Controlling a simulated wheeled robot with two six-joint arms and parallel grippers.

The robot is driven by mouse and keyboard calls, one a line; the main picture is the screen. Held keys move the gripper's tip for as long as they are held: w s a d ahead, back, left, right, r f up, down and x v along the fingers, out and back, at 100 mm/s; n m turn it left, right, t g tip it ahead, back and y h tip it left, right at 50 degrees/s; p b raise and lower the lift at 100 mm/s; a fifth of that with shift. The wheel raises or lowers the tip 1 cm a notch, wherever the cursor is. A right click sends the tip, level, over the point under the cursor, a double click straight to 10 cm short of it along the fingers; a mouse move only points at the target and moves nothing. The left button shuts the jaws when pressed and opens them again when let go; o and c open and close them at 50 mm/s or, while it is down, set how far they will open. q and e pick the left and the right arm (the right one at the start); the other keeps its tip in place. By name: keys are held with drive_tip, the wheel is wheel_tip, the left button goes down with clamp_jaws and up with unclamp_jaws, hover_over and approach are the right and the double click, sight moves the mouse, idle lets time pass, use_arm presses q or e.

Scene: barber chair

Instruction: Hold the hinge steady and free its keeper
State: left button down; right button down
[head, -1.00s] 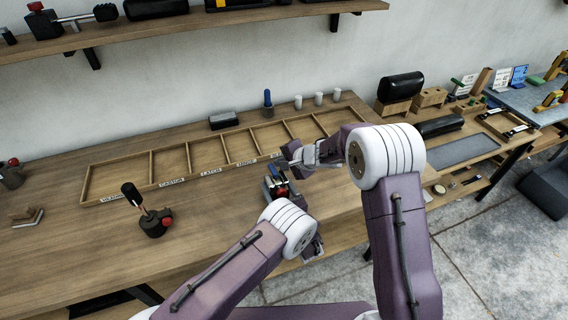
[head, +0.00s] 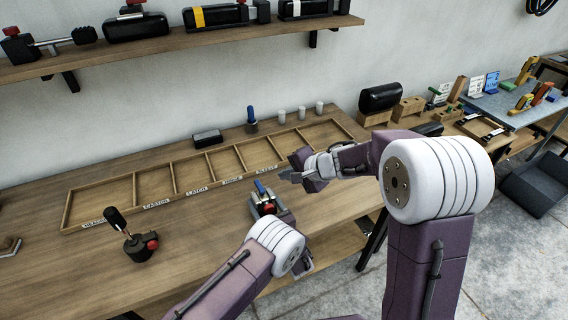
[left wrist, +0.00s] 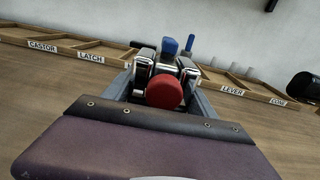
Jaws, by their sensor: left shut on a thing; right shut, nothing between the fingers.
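The hinge (head: 268,207) is a small dark and metallic assembly with a blue-topped part (head: 260,187) and a red knob, on the bench in front of the tray. In the left wrist view its red knob (left wrist: 164,91) faces me, with the blue tip (left wrist: 170,46) above. My left gripper (left wrist: 165,80) is shut on the hinge, one finger each side. In the head view my left wrist hides part of it. My right gripper (head: 287,175) is shut and empty, above and slightly right of the hinge, apart from it. I cannot tell which part is the keeper.
A labelled wooden compartment tray (head: 155,208) lies behind the hinge. A black-handled device with a red knob (head: 132,237) stands on the left. A blue-handled tool (head: 252,117), a dark box (head: 207,137) and white cylinders (head: 300,112) stand behind the tray.

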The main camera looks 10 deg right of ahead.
use_arm(q)
drive_tip(key=shift+c, duration=1)
unclamp_jaws()
